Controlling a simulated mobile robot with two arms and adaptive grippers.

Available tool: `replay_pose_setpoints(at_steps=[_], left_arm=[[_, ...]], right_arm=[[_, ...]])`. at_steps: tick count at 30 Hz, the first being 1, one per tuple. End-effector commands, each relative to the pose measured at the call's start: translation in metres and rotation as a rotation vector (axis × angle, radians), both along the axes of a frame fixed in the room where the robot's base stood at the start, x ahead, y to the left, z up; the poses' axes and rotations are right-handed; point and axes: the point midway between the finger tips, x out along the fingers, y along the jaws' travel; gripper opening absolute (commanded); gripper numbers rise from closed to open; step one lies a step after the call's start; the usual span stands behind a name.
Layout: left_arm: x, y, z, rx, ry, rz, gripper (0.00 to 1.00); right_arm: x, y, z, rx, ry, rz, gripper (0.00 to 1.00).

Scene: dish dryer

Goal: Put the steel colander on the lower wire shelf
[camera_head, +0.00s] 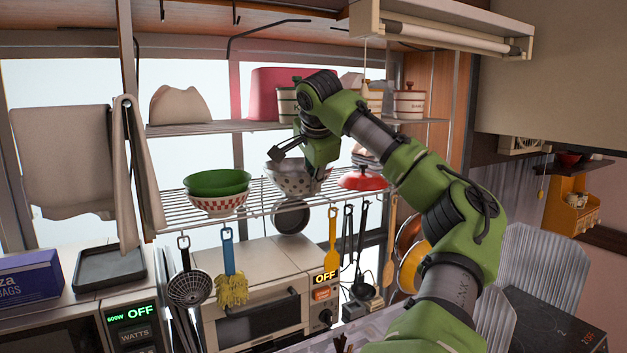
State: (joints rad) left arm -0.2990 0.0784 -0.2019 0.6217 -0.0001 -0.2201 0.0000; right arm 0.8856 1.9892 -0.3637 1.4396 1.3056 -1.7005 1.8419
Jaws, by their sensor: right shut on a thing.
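The steel colander (292,181), a grey bowl with dark holes, is in the middle of the camera_head view, at the height of the lower wire shelf (262,205). My right gripper (300,163) reaches down from above and is shut on the colander near its rim. The gripper hides part of the rim. The colander looks upright; I cannot tell whether its base touches the wires. My left gripper is not in view.
A green bowl (217,182) in a checkered bowl (218,203) stands left on the lower shelf. A red lid (362,180) is close to the right. The upper shelf (215,127) is above. Utensils hang below, including a yellow brush (231,285).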

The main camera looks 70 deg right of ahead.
Motion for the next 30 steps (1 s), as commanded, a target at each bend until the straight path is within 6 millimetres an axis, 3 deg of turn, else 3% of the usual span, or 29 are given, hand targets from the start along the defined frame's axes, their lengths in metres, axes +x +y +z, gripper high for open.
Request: replay_pose_setpoints(at_steps=[5,6,7,8,22,30], left_arm=[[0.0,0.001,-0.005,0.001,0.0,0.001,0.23],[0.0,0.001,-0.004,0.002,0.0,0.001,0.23],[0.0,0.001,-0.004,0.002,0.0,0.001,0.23],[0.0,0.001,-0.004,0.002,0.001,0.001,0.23],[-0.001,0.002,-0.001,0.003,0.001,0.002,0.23],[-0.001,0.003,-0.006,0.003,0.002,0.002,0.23]], right_arm=[[0.0,0.0,-0.004,-0.002,-0.002,0.0,0.0],[0.0,0.0,-0.003,-0.001,-0.001,-0.001,0.16],[0.0,0.0,-0.003,0.0,0.0,0.0,0.24],[0.0,0.0,-0.003,0.0,0.0,0.0,0.25],[-0.001,0.003,0.005,-0.002,-0.001,-0.001,0.25],[-0.011,0.03,0.043,-0.003,0.0,-0.001,0.25]])
